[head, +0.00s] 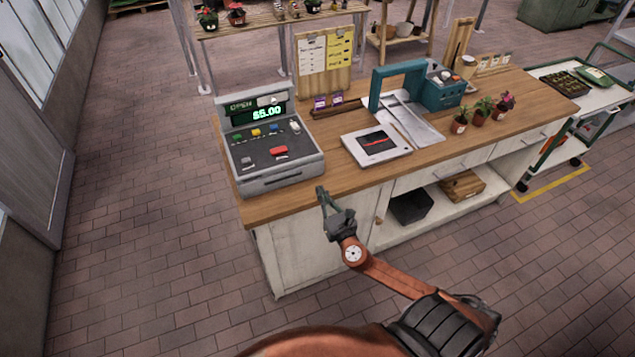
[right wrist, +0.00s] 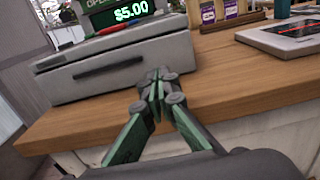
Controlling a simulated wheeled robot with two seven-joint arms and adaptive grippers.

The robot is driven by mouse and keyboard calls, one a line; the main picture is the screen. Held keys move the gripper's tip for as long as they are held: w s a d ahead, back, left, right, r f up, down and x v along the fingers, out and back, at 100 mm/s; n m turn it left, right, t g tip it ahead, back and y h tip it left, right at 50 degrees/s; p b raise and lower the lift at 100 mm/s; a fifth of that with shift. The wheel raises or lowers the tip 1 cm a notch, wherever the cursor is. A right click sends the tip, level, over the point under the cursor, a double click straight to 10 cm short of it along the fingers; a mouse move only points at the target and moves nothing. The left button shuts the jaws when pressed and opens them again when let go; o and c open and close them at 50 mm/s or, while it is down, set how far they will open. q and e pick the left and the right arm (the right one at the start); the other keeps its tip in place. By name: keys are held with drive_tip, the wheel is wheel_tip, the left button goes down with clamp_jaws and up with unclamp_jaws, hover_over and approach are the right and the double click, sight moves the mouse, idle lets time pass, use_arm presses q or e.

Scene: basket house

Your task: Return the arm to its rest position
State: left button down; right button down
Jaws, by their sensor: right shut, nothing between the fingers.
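My right gripper (head: 321,194) is at the front edge of the wooden counter, just right of the cash register's front corner. Its fingers are shut and empty; they also show in the right wrist view (right wrist: 158,82), pointing at the counter and register. My right arm (head: 395,278) is orange and reaches up from the bottom of the head view. The grey cash register (head: 272,158) stands on the counter's left end and its display reads $5.00. It fills the upper left of the right wrist view (right wrist: 120,65). My left gripper does not show.
The wooden counter (head: 330,183) holds a white tablet-like device (head: 376,146), a teal frame (head: 397,75) and several small potted plants (head: 480,112). A cart (head: 600,105) stands to the right. Brick floor (head: 150,220) is clear at the left and front.

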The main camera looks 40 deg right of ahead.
drive_tip(key=v, duration=0.5)
drive_tip(key=shift+s+a, duration=0.25)
drive_tip(key=shift+a, duration=0.1)
drive_tip(key=s+d+f+m+g, duration=0.2)
drive_tip(key=d+f+m+g, duration=0.15)
drive_tip(key=f, duration=0.55)
drive_tip(key=s+d+f+m+g, duration=0.1)
drive_tip(key=d+f+m+g, duration=0.2)
drive_tip(key=f, duration=0.7)
drive_tip(key=s+f+m+g, duration=0.2)
drive_tip(key=s+f+m, duration=0.3)
drive_tip(key=f, duration=0.6)
drive_tip(key=s+f+m+g, duration=0.2)
drive_tip(key=s+f+m, duration=0.2)
drive_tip(key=s+f, duration=0.45)
drive_tip(key=s+a+f+m+g+y, duration=0.1)
drive_tip(key=s+a+f+m+g, duration=0.1)
drive_tip(key=s+a+f+m, duration=0.3)
drive_tip(key=s+a+f+m+g+y, duration=0.2)
drive_tip(key=s+a+f+m, duration=0.3)
drive_tip(key=s+f, duration=0.6)
drive_tip(key=s+a+f+m+g+y, duration=0.2)
drive_tip(key=s+a+f+m, duration=0.3)
drive_tip(key=s, duration=0.8)
wheel_tip(320, 180, down, 3)
drive_tip(key=a, duration=0.2)
drive_tip(key=shift+s+a+f, duration=0.15)
drive_tip(key=shift+a+f, duration=0.05)
drive_tip(key=shift+a, duration=0.1)
drive_tip(key=shift+m, duration=0.25)
